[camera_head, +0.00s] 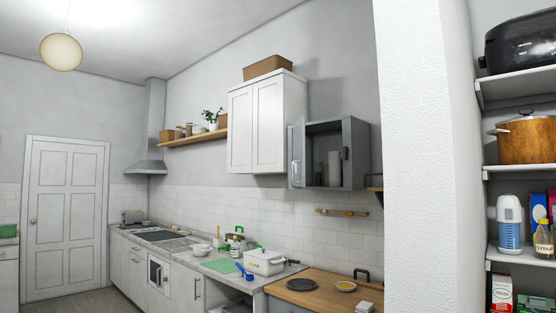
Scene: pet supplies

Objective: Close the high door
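A grey wall cabinet (324,125) hangs high on the tiled wall, right of the white cabinet. Its left door (297,153) stands open, swung out to the left, with a light handle on it. The dark inside shows, with a pale upright item (334,168) in it. A dark handle (345,153) shows at the right side of the opening; I cannot tell whether the grey panel there is a second door or the side wall. Neither of my grippers is in view.
A white wall cabinet (267,125) is shut, with a brown basket (268,66) on top. Below run a cluttered counter (215,254) and a wooden worktop (320,297). A white pillar (420,160) and stocked shelves (520,168) stand at right.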

